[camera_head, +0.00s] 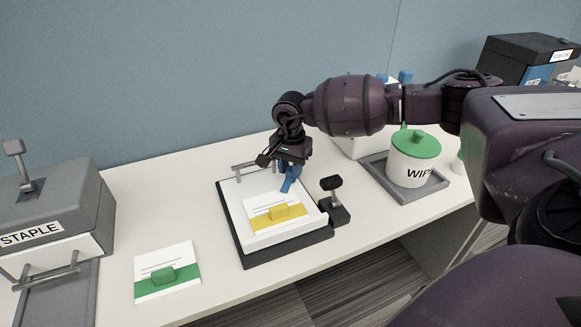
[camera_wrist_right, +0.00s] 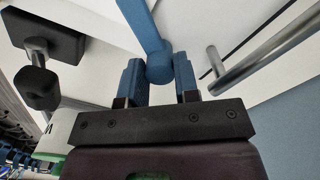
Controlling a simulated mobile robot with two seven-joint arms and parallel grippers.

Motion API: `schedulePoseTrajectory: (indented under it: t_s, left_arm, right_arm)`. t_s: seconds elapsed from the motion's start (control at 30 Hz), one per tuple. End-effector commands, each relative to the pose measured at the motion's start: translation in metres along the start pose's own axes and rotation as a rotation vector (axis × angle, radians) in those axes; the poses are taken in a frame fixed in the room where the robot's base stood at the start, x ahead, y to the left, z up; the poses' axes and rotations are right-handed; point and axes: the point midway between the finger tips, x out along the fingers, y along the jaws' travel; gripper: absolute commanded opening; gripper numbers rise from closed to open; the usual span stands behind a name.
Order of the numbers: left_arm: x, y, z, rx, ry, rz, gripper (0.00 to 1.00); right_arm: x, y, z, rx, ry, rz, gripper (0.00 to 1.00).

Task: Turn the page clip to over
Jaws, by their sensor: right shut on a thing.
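The page clip (camera_wrist_right: 148,25) is a blue bar with a rounded end, seen in the right wrist view. My right gripper (camera_wrist_right: 160,82) has its blue fingers on either side of that rounded end and is shut on it. In the head view my right gripper (camera_head: 289,180) is over the back right part of a white board on a black base (camera_head: 290,249). The fingers and the clip are both blue there and hard to tell apart. A white card with a yellow band (camera_head: 265,208) lies on the board. My left gripper is not in view.
A black post with a paddle top (camera_head: 332,185) stands at the board's right side. A grey metal handle (camera_head: 250,168) is at the board's back edge. A green-lidded tub (camera_head: 413,165) stands to the right. A green-banded card (camera_head: 167,273) and a grey STAPLE box (camera_head: 60,205) are left.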

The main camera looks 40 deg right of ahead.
Motion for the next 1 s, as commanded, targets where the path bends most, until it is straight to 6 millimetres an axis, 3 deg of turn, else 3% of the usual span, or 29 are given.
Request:
schedulePoseTrajectory:
  t_s: [0.07,0.1,0.27,0.63,1.0]
  left_arm:
    - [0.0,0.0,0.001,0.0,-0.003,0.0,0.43]
    - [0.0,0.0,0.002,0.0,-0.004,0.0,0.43]
    - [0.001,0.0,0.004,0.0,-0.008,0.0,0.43]
    - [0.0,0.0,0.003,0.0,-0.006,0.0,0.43]
    - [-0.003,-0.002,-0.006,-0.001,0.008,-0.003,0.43]
  right_arm:
    - [0.0,0.0,0.0,-0.001,0.0,0.0,0.05]
    - [0.0,0.0,0.0,-0.001,0.0,0.0,0.31]
    - [0.0,0.0,0.0,0.0,0.0,0.0,0.55]
    - [-0.006,0.0,0.0,0.001,0.001,-0.002,0.55]
    - [-0.068,-0.001,-0.001,0.001,0.003,-0.005,0.55]
